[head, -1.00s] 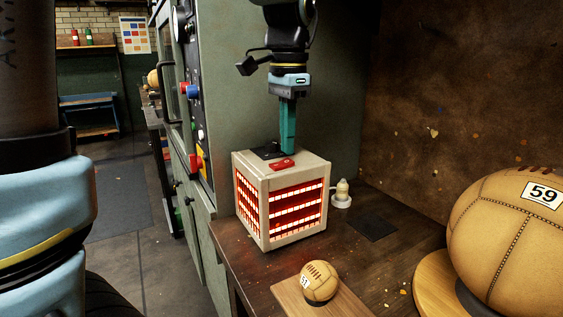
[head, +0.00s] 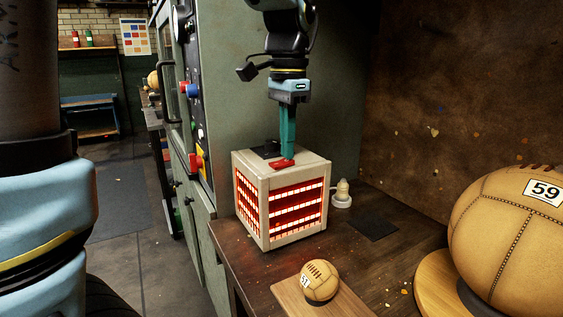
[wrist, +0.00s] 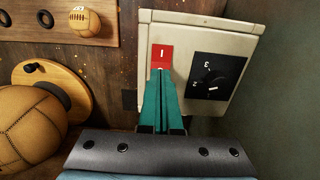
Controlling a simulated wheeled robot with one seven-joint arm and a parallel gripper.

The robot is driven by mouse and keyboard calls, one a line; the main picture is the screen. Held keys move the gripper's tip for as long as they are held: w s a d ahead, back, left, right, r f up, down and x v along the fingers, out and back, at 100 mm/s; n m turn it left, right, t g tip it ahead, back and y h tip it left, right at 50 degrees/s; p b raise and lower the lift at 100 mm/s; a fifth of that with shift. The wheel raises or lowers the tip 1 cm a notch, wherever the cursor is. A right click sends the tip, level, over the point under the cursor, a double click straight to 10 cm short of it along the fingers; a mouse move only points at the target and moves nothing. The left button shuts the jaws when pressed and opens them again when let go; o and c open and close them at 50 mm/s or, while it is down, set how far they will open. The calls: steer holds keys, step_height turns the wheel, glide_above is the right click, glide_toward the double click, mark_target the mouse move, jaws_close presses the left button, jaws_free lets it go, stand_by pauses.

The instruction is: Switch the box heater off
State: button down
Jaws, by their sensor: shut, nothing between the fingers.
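The box heater (head: 287,200) is a cream cube on the dark bench, its grilles glowing red and white. On its top is a red rocker switch (head: 281,163), which shows in the wrist view (wrist: 162,53) with a white line mark at its far end. Beside it is a black dial plate (wrist: 216,82) with a knob. My gripper (head: 287,155) points down with its teal fingers shut and empty. The fingertips (wrist: 161,72) are at the switch and cover its near end in the wrist view. I cannot tell whether they press it.
A small leather ball (head: 320,281) sits on a wooden board in front of the heater. A large ball marked 59 (head: 508,235) stands on a round wooden base at the right. A white plug (head: 342,194) is beside the heater. A green cabinet (head: 225,100) rises behind at the left.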

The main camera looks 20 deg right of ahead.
steer(key=shift+f, duration=0.35)
steer(key=shift+r, duration=0.15)
step_height(320, 180, up, 7)
steer(key=p, duration=0.6)
stand_by(0.6)
